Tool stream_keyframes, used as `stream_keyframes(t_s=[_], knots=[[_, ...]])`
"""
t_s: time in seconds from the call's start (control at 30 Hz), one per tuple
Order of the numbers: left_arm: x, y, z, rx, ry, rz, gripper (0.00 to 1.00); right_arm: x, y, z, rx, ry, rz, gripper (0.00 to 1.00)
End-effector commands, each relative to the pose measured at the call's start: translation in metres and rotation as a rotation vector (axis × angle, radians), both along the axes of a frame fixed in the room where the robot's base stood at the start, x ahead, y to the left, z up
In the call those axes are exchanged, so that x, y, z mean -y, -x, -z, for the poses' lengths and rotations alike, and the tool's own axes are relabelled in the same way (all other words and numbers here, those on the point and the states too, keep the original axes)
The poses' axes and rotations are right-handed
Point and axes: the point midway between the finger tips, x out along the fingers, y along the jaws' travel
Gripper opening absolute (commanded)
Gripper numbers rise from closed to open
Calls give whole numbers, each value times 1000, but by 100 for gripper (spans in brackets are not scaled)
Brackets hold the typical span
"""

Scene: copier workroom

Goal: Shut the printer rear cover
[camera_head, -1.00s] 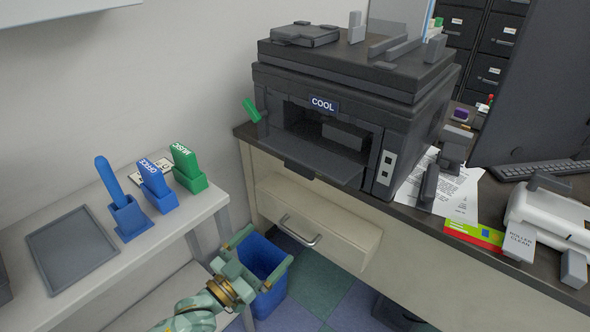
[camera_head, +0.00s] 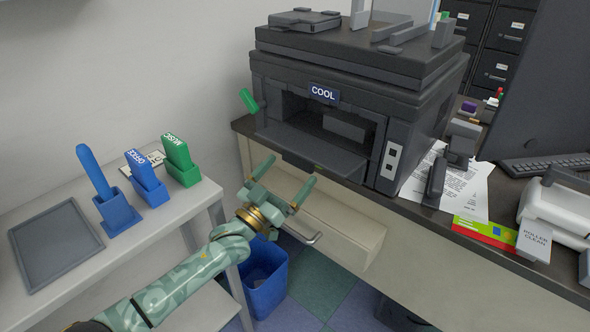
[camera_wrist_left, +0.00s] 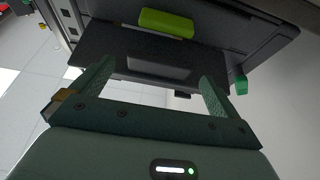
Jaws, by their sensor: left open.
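The dark printer (camera_head: 345,80) stands on the desk with a "COOL" label above its opening. Its cover (camera_head: 315,150) hangs open, folded down as a flat flap from the opening's lower edge. The flap also shows in the left wrist view (camera_wrist_left: 135,52), ahead of the fingers, with a yellow-green part (camera_wrist_left: 165,22) inside the opening. A green lever (camera_head: 249,100) sticks out at the printer's left. My left gripper (camera_head: 287,175) is open and empty, in front of and below the flap. I cannot tell whether a fingertip touches it. My right gripper is out of view.
A drawer front (camera_head: 330,222) with a metal handle lies under the desk top, close to my left gripper. A blue bin (camera_head: 265,285) stands on the floor. The left shelf holds a grey tray (camera_head: 55,245) and blue and green holders. Paper (camera_head: 460,185) lies right of the printer.

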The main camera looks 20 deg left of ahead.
Motion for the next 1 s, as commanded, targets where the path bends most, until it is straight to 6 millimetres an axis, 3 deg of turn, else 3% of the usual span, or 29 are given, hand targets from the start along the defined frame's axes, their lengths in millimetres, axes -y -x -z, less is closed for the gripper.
stream_keyframes(t_s=[0.2, 0.53, 0.73, 0.77, 1.0], knots=[[8, -22, -8, -1, 0, 0, 100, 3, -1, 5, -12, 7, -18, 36], [9, -25, -11, 0, 1, 0, 100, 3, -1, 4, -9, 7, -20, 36], [9, -25, -11, -1, 0, 0, 44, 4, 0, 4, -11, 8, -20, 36], [9, -25, -11, -1, 0, 0, 41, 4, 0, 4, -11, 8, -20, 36], [9, -24, -19, -20, -8, 0, 41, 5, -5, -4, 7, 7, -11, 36]])
